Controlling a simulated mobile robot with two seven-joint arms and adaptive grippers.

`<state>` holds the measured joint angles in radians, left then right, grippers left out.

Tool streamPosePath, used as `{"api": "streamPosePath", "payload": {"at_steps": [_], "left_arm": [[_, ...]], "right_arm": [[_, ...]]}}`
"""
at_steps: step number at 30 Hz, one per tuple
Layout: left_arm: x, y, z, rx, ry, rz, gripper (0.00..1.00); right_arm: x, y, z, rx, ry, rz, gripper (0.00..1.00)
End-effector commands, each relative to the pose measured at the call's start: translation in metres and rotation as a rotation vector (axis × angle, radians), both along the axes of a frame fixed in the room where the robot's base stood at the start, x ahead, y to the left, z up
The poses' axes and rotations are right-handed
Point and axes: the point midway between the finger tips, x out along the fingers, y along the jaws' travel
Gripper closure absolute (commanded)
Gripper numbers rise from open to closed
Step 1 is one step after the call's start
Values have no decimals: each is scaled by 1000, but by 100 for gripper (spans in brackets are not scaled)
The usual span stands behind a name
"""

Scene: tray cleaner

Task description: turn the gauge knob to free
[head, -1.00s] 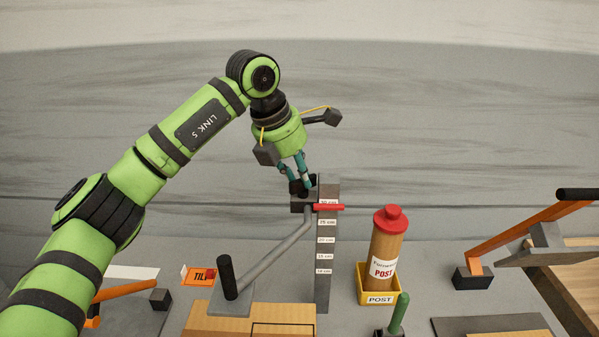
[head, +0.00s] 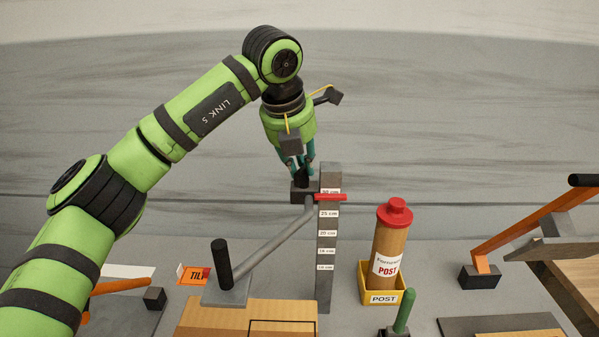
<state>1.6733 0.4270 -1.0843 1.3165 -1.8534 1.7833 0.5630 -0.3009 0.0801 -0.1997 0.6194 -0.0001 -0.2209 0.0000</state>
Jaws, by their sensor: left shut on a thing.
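The gauge (head: 328,235) is an upright grey post with white centimetre labels. A dark slider block (head: 301,196) sits near its top, and its red pointer (head: 331,197) lies just below the 30 cm label. A grey bar runs from the block down to the lower left. A small black knob (head: 302,181) stands on top of the block. My left gripper (head: 302,174) points down over the block, its teal fingers shut on the knob. The fingers partly hide the knob, so its setting cannot be read. My right gripper is not in view.
A red-capped tan tube (head: 389,245) stands in a yellow POST holder (head: 383,297) right of the gauge. A black-handled lever (head: 222,264) stands at front left by an orange tilt sign (head: 194,275). An orange lever (head: 520,225) is at right. Space behind the gauge is clear.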

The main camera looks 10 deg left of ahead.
Motion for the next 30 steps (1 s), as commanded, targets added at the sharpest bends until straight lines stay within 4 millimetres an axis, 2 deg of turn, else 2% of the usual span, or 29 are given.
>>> {"api": "streamPosePath", "payload": {"at_steps": [3,15,30], "left_arm": [[0,-1,-1,-2,-8,104,100],[-1,-2,2,-4,-8,376,100],[-1,-2,3,-5,-7,468,100]], "right_arm": [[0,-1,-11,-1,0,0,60],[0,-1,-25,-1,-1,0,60],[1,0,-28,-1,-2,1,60]]}}
